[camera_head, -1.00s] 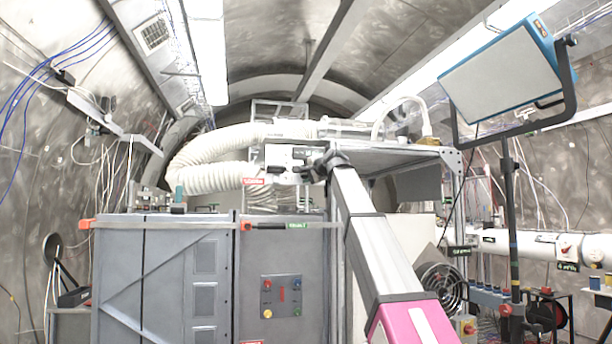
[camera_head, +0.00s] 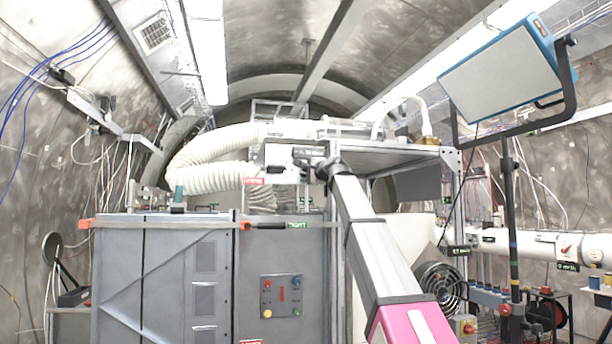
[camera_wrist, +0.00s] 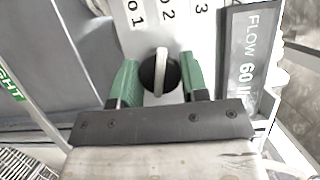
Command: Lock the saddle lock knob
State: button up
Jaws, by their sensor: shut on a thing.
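In the wrist view a dark round knob with a pale raised bar across it (camera_wrist: 159,80) sits on a light panel marked with numerals. I take it to be the saddle lock knob; no label on it shows. The bar stands nearly upright in the picture. In the head view my arm reaches to a pale box (camera_head: 292,154) on top of the grey cabinet. The knob and fingers cannot be made out there.
A ribbed white hose (camera_head: 210,178) runs left of the pale box. The grey cabinet (camera_head: 165,270) stands below, with a button panel (camera_head: 282,297).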

jog(key=o, duration=0.9)
jog(key=shift+o, duration=0.2)
jog(key=shift+s+d, duration=0.1)
jog(key=v, duration=1)
jog(key=shift+s, duration=0.25)
jog(key=shift+d+f, duration=0.1)
jog(key=shift+d, duration=0.05)
jog(key=shift+s, duration=0.1)
